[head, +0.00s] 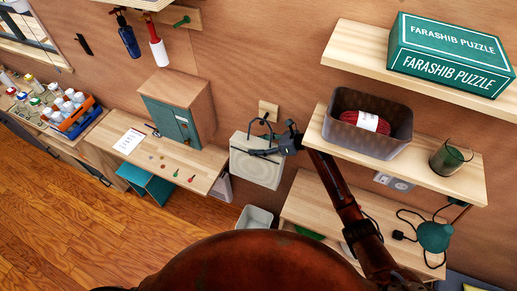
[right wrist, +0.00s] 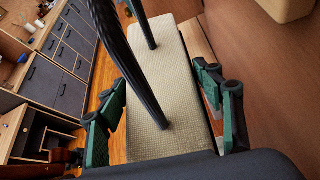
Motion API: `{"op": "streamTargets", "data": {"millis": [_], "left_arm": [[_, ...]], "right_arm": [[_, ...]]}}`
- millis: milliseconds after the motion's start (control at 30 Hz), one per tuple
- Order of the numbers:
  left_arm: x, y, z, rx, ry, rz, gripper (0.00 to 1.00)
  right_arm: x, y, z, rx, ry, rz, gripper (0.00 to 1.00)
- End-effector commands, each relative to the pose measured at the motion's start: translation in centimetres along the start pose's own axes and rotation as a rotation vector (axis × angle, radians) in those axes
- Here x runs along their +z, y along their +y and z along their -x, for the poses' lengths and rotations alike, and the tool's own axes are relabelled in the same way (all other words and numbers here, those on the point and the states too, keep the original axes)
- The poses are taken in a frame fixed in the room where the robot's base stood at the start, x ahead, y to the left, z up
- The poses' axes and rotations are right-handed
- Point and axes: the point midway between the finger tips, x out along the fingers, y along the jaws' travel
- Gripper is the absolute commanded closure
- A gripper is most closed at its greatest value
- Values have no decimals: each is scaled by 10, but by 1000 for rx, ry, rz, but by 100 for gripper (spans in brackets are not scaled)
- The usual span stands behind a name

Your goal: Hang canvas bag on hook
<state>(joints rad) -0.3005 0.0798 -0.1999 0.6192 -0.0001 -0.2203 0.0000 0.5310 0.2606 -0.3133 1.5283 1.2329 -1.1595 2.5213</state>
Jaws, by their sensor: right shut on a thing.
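The beige canvas bag (head: 257,167) hangs upright close to the wooden wall, left of the lower shelf. Its dark straps (right wrist: 138,68) arch up from its top in the right wrist view. My right gripper (head: 276,142) is shut on the bag near its top. In the right wrist view its green-padded fingers sit on both sides of the bag's woven top (right wrist: 170,85). A small wooden hook plate (head: 268,108) is on the wall just above the bag. A dark strap loop is near it; I cannot tell whether it is on the hook. My left gripper is out of view.
The lower shelf (head: 455,184), with a dark bin (head: 372,147) and a green cup (head: 446,160), is close to my right arm. A desk (head: 205,168) with a cabinet (head: 178,108) stands left. A bench (head: 300,207) and a grey bin (head: 254,217) are below.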

Motion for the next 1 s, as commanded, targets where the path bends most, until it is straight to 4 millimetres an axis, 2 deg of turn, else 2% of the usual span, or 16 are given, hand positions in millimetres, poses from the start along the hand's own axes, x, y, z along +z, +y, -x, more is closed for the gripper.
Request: {"op": "streamTargets", "data": {"millis": [533, 1000], "left_arm": [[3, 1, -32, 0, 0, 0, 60], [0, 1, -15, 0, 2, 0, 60]], "right_arm": [[2, -18, 2, -2, -3, 2, 97], [-1, -30, -1, 0, -3, 2, 97]]}}
